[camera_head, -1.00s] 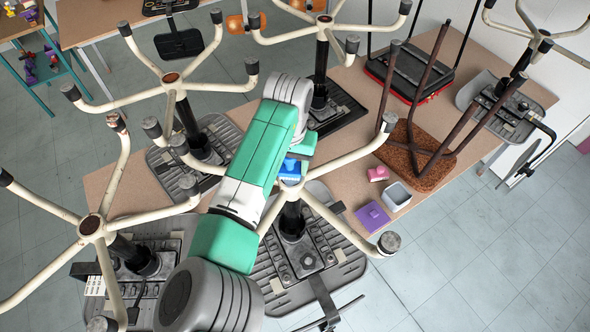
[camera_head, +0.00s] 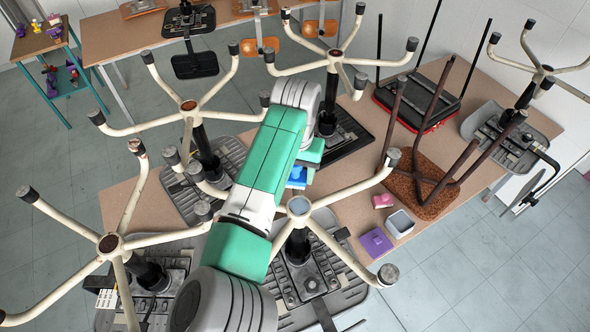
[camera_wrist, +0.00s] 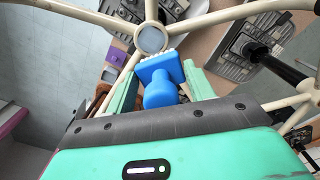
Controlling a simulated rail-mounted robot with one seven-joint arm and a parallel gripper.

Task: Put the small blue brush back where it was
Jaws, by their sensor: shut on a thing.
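The small blue brush (camera_wrist: 160,82) is between the two pale green fingers of my gripper (camera_wrist: 160,88) in the wrist view. Its rounded blue handle points toward the gripper and its square head with white bristles points away. In the head view the brush (camera_head: 297,176) shows as a blue patch beside my gripper, partly hidden by the arm. The gripper is shut on it, above the table area, close to the hub of an upturned chair base (camera_head: 298,207). That hub (camera_wrist: 151,40) appears just beyond the bristles in the wrist view.
Upturned chairs with cream star legs crowd the table (camera_head: 345,200). A purple block (camera_head: 375,243), a pink piece (camera_head: 383,201) and a small grey-white container (camera_head: 400,223) sit right of the hub.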

